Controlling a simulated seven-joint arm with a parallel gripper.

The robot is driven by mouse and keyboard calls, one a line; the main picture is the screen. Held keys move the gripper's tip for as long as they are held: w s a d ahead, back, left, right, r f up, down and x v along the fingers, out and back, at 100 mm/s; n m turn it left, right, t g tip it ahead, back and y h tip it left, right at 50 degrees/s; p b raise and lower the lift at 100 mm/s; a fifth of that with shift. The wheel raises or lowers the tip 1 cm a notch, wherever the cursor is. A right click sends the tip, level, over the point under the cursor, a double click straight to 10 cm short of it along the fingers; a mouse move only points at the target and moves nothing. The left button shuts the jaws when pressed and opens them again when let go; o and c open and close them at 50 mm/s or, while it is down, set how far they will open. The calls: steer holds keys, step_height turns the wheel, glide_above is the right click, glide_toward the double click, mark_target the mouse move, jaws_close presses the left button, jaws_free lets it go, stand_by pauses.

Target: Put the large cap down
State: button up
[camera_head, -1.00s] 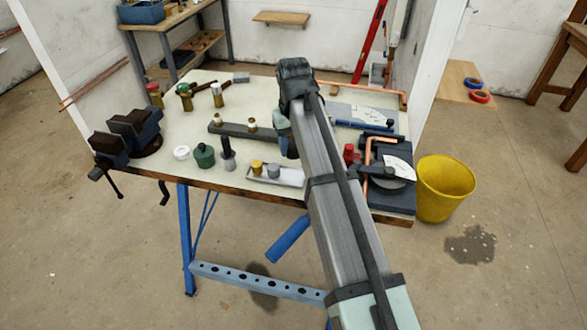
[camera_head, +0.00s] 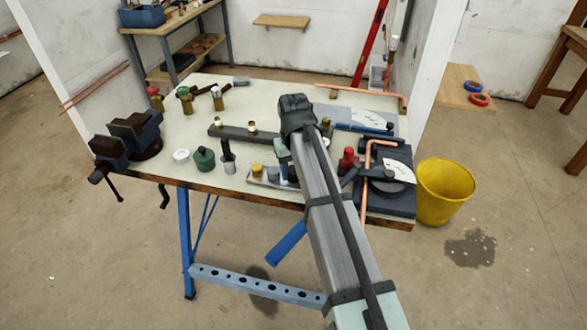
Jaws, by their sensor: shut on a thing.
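My gripper (camera_head: 285,169) is low over the right part of a small light tray (camera_head: 262,183) near the bench's front edge. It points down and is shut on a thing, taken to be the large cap. My wrist and arm hide most of the fingers, and the cap itself cannot be made out. Whether it touches the tray cannot be told. A brass cap (camera_head: 257,170) and a grey cap (camera_head: 273,174) stand upright in the tray, just left of my gripper.
Left of the tray are a dark-topped grey piece (camera_head: 228,158), a green bottle (camera_head: 204,159), a white ring (camera_head: 181,156) and a vise (camera_head: 134,136). A dark bar with brass fittings (camera_head: 230,132) lies behind. A red valve (camera_head: 348,158) and pipe bender (camera_head: 385,190) stand right.

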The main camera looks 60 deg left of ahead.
mark_target(293, 170)
steer(key=shift+f, duration=0.5)
steer(key=o, duration=1.2)
step_height(293, 170, up, 13)
steer(key=shift+r, duration=0.1)
